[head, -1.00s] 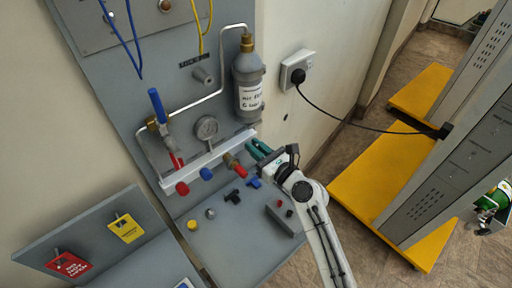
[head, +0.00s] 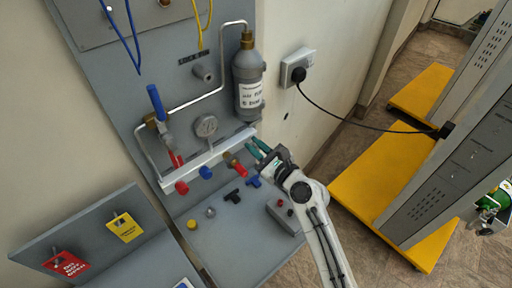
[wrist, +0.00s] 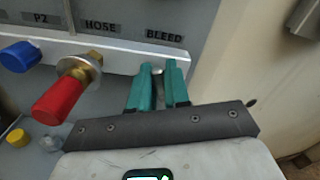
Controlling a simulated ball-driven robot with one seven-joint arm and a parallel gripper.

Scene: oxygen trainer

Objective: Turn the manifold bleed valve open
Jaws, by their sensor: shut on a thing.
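The manifold (head: 210,160) is a white bar low on the grey panel, and it also shows in the wrist view (wrist: 110,50). Its BLEED label (wrist: 164,36) is at the right end. My gripper (head: 258,147) is at that end, its teal fingers pointing at the bar. In the wrist view my gripper (wrist: 163,68) is shut on the bleed valve (wrist: 158,76), a small grey metal part mostly hidden between the fingers. How far the valve is turned cannot be told.
A red-capped brass fitting (wrist: 62,95) sits close left of my fingers under HOSE. A blue cap (wrist: 20,57) is further left. A grey bottle (head: 249,85) hangs above. Loose fittings (head: 233,196) and a grey box (head: 285,218) lie on the shelf below.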

